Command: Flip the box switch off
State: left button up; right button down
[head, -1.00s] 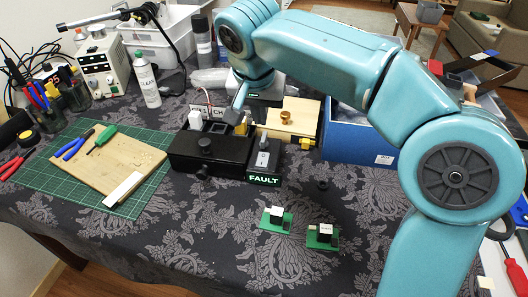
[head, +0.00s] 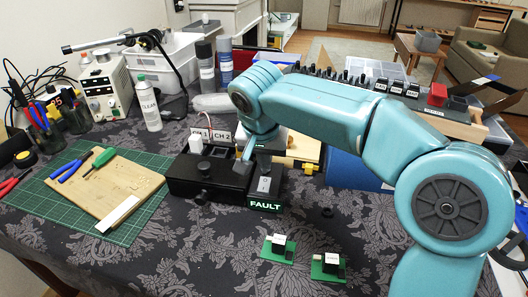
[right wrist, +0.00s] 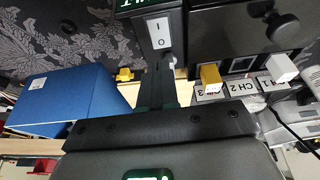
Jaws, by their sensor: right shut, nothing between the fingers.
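The box switch is a pale rocker (head: 264,184) on a narrow black box with a lit green FAULT label (head: 264,206). The right wrist view shows the rocker (right wrist: 159,33) close up, marked I and O, with I nearer the label. Which side is pressed is hard to tell. My right gripper (head: 262,164) is at the far end of the switch box, partly hidden by its own wrist in the head view. In the right wrist view its fingers (right wrist: 166,66) are shut and empty, close by the O end; contact is unclear. My left gripper is out of view.
A larger black box (head: 208,180) with a knob and CH labels adjoins on the left. A blue box (head: 345,170) stands to the right. Two small green boards (head: 277,250) lie in front. A cutting mat (head: 75,215) is at left.

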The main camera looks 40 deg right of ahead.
aim_at(266, 186)
jog(key=shift+s+a+b+x, duration=0.15)
jog(key=shift+b+x, duration=0.2)
jog(key=shift+x, duration=1.05)
jog(key=shift+s+a+b+x, duration=0.1)
jog(key=shift+b+x, duration=0.25)
jog(key=shift+x, duration=1)
jog(key=shift+f, duration=0.15)
jog(key=shift+f, duration=0.3)
jog(key=shift+s+a+f+b, duration=0.15)
jog(key=shift+s+a+b, duration=0.35)
jog(key=shift+s+a, duration=0.1)
